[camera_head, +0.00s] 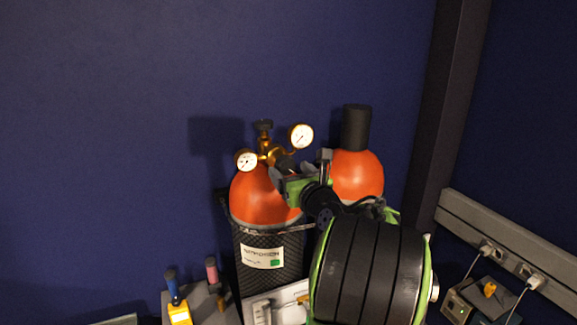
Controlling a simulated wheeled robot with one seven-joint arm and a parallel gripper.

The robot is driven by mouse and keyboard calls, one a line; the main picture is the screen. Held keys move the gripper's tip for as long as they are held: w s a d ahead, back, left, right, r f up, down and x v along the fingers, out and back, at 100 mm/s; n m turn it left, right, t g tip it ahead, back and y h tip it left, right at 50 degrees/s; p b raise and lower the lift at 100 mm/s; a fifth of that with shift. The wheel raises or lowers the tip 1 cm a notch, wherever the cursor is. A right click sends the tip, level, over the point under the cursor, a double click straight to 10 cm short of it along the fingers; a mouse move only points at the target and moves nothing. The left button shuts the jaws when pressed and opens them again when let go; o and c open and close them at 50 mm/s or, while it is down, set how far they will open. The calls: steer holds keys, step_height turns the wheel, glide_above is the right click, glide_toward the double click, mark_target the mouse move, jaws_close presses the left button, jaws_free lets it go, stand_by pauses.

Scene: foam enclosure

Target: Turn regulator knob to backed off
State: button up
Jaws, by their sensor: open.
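A brass regulator (273,155) with two round white gauges, left (246,160) and right (301,136), sits on top of an orange-topped cylinder (258,196). A dark handle (263,125) stands at the top of the brass body. A dark knob (285,165) shows at the regulator's lower right, partly hidden by my gripper. My gripper (280,174) is open, its fingers close to this knob; I cannot tell whether they touch it. My arm comes in from the lower right and hides part of the cylinders.
A second orange cylinder (357,170) with a black cap (356,128) stands to the right. Yellow (179,313) and red-handled (211,270) items are at lower left. A wall rail with plugs (510,252) and a small box (457,303) are at right. The upper left is clear.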

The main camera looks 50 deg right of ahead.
steer(key=shift+x, duration=1)
steer(key=c, duration=1)
steer(key=shift+c, duration=0.2)
steer(key=shift+n, duration=0.3)
